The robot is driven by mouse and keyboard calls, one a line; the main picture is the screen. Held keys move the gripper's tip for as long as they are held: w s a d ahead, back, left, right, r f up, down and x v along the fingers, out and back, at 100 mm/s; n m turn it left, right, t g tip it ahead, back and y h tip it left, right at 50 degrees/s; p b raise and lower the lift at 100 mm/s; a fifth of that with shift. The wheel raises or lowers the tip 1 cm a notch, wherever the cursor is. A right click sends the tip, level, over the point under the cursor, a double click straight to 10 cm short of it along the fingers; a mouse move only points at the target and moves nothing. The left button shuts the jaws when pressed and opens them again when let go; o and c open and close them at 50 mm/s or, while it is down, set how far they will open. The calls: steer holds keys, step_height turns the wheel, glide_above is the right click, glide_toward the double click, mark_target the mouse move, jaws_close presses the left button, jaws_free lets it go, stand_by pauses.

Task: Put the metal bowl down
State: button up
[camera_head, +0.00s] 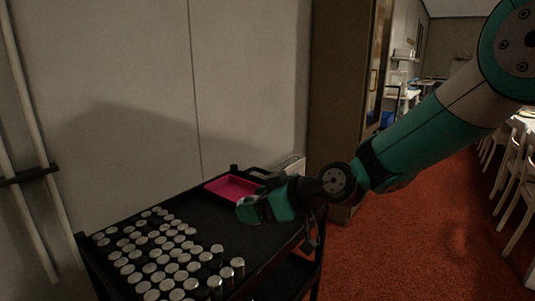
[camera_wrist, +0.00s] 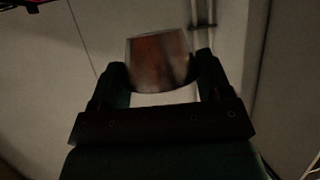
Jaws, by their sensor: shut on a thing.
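My gripper (camera_wrist: 160,72) is shut on the metal bowl (camera_wrist: 160,55), which sits between the two fingers in the wrist view. The bowl's shiny side mirrors red and grey. In the head view my gripper (camera_head: 266,207) hangs over the right part of a black cart top (camera_head: 213,216), near its right edge. The bowl is hard to make out there against the fingers. The gap between bowl and cart top cannot be judged.
Many silver-topped cylinders (camera_head: 165,255) crowd the left and front of the cart. A pink tray (camera_head: 231,187) lies at its back right. A dark strip between cylinders and tray is bare. A pale wall stands behind; red floor and chairs (camera_head: 515,160) are to the right.

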steer(key=shift+s+d+f, duration=0.35)
steer(key=shift+s+f, duration=0.15)
steer(key=shift+s, duration=0.15)
steer(key=d+f+m+t+h, duration=0.7)
steer(key=d+f+m+h, duration=0.2)
steer(key=d+f, duration=1.2)
steer(key=d+m, duration=0.2)
steer(key=d, duration=0.1)
steer(key=shift+d+m+h, duration=0.25)
steer(key=shift+m+h, duration=0.05)
steer(key=shift+h, duration=0.1)
steer(key=shift+r, duration=0.1)
steer(key=shift+c, duration=0.7)
steer(key=d+r+m+h+p, duration=0.1)
steer(key=d+r+p, duration=0.4)
steer(key=r+p, duration=0.4)
steer(key=p, duration=0.2)
steer(key=shift+d+r+h+p, duration=0.2)
steer(key=shift+d+h+p, duration=0.1)
steer(key=shift+d+p, duration=0.1)
steer(key=shift+a, duration=0.1)
